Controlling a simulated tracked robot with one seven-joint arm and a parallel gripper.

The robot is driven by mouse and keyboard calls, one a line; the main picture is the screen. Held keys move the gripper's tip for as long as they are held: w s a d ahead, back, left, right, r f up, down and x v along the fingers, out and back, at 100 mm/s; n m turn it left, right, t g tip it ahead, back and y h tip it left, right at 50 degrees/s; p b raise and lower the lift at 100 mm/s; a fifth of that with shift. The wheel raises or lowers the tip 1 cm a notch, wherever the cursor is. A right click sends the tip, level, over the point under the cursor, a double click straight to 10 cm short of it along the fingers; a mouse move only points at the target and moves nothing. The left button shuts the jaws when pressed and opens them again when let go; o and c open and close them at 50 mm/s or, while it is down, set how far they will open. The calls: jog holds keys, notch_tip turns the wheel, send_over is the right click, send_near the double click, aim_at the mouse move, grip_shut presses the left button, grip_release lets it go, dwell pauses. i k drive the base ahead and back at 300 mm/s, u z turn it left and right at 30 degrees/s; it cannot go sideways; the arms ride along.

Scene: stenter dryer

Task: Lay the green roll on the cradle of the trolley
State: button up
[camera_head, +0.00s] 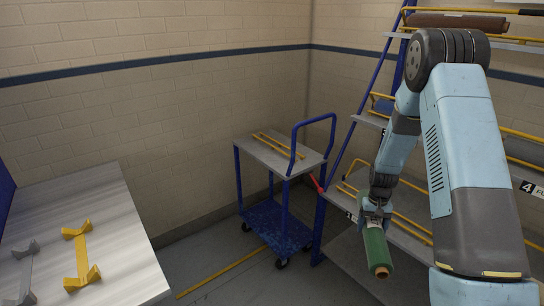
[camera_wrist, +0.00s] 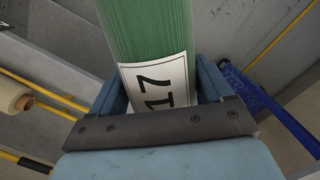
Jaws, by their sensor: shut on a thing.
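The green roll (camera_head: 376,246) is in my gripper (camera_head: 376,208), in front of the shelf rack at the right of the head view. It slants down toward the camera, and its brown core end shows. In the wrist view the green roll (camera_wrist: 145,30) lies between the jaws of my gripper (camera_wrist: 160,90), with a white label reading 17 on it. The blue trolley (camera_head: 250,148) stands left of the gripper, apart from it. Its grey top bears two parallel yellow rails, the cradle (camera_head: 278,145), which look empty.
A shelf rack (camera_head: 400,236) with yellow rails stands at the right, with a brown roll (camera_head: 457,21) on its upper shelf. A light table (camera_head: 115,225) with yellow supports (camera_head: 82,256) and grey supports is at the left. A yellow floor line (camera_head: 222,274) crosses the free floor.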

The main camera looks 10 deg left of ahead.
aim_at(277, 145)
jog(key=u, duration=0.15)
jog(key=k, duration=0.3)
jog(key=u, duration=0.2)
jog(key=i, duration=0.7)
jog(key=u, duration=0.9)
jog(key=i, duration=0.85)
jog(key=z, duration=0.25)
